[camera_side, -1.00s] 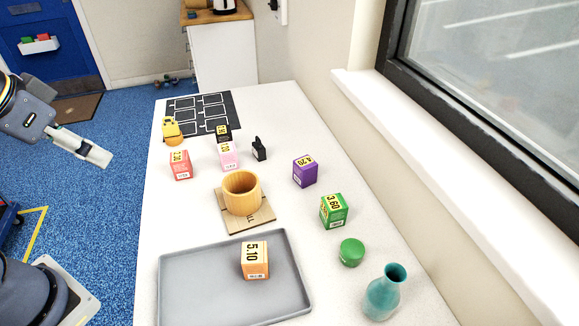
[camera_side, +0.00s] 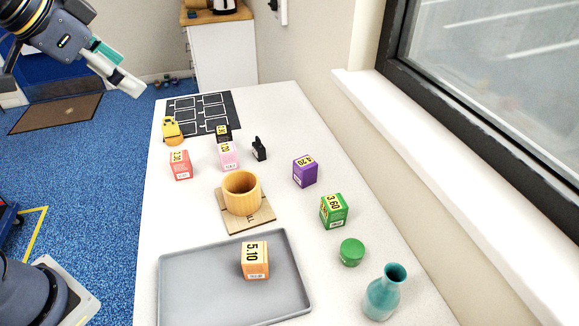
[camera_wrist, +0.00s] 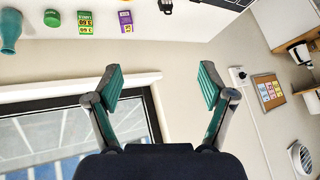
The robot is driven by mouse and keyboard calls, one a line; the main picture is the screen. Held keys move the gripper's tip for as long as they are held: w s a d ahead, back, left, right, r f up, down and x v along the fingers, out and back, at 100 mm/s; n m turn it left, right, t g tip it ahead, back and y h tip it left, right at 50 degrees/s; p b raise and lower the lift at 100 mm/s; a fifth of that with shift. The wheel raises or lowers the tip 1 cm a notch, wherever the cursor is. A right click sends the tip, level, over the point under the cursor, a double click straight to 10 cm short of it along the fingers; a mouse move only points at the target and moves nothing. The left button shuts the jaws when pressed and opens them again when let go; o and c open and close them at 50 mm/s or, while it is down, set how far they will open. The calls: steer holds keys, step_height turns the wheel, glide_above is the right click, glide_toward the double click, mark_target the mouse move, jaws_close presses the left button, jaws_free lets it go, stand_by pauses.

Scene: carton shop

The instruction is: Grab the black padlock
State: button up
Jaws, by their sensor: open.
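The black padlock (camera_side: 259,149) stands on the white table, right of the pink carton (camera_side: 228,155). A black thing, likely the same padlock, is cut off at the top edge of the wrist view (camera_wrist: 165,6). My gripper (camera_side: 127,83) is in the air left of the table's far end, well apart from the padlock. The wrist view shows its two green-padded fingers spread wide with nothing between them (camera_wrist: 160,82).
A black carton (camera_side: 223,133), a purple carton (camera_side: 304,171) and a red carton (camera_side: 180,164) stand near the padlock. A wooden cup (camera_side: 242,193) is in front. A yellow object (camera_side: 171,128) stands by the black mat (camera_side: 185,103). The window wall (camera_side: 340,110) bounds the right.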

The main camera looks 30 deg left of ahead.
steer(key=w+m, duration=0.2)
steer(key=w, duration=0.7)
steer(key=g+h, duration=0.2)
steer(key=g, duration=0.1)
glide_above(258, 145)
steer(key=s+a, duration=0.2)
steer(key=s, duration=0.3)
step_height(258, 145, down, 17)
steer(key=shift+g, duration=0.4)
steer(key=x, duration=0.5)
steer(key=s+a+x, duration=0.1)
steer(key=x, duration=0.4)
steer(key=a+f+x, duration=0.1)
steer(key=x, duration=0.4)
steer(key=shift+s+f, duration=0.15)
steer(key=shift+f, duration=0.1)
steer(key=shift+x, duration=3)
steer(key=shift+d+r, duration=0.1)
steer(key=shift+d, duration=0.1)
steer(key=c, duration=1.5)
steer(key=shift+r, duration=0.15)
